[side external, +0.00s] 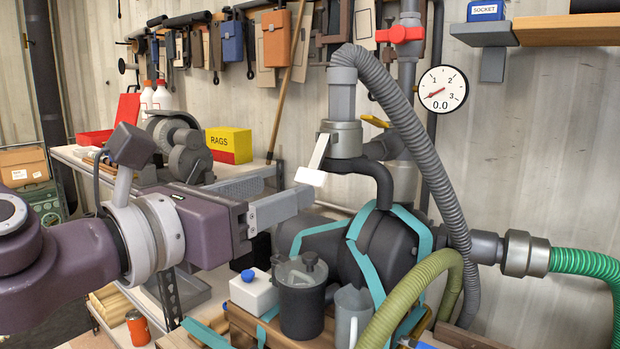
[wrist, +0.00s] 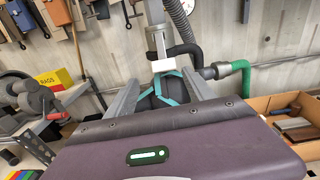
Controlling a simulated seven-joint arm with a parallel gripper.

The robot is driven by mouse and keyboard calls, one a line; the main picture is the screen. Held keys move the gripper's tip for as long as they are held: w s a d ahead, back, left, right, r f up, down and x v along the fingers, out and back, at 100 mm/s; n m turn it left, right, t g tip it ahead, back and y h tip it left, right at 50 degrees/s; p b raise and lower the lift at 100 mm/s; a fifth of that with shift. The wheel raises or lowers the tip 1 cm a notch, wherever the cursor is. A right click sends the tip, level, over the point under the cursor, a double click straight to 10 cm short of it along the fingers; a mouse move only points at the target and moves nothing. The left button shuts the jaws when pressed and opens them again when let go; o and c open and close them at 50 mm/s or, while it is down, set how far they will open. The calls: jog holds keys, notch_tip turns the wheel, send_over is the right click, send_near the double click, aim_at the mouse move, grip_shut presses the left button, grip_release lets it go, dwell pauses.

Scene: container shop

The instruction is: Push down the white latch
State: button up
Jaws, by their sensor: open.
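The white latch (side external: 317,158) is a lever with a blocky white end. It slants down and outward from the grey coupling (side external: 345,138) under the ribbed grey hose. In the side view its end lies just above the tip of my nearer finger, with no clear contact. My gripper (side external: 292,188) is open, both grey fingers pointing toward the pump, with nothing between them. In the wrist view the latch (wrist: 163,65) shows ahead, between and a little beyond the fingertips of my gripper (wrist: 160,84). The exact gap in depth is hard to tell.
A dark pump with teal straps (side external: 392,240) stands below the coupling. A grey lidded canister (side external: 301,300), a white blue-capped container (side external: 252,290) and a grey jug (side external: 352,312) sit below my fingers. A pressure gauge (side external: 442,89) reads about zero.

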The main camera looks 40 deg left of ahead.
aim_at(307, 179)
jog(key=shift+m, duration=0.3)
jog(key=w, duration=0.7)
jog(key=shift+d+r, duration=0.2)
jog(key=shift+d, duration=0.2)
grip_shut()
jog(key=shift+w+f+t, duration=0.3)
jog(key=shift+w+t, duration=0.05)
jog(key=shift+t, duration=0.35)
jog(key=shift+w+t, duration=0.2)
jog(key=shift+t, duration=0.4)
grip_release()
jog(key=shift+s, duration=0.1)
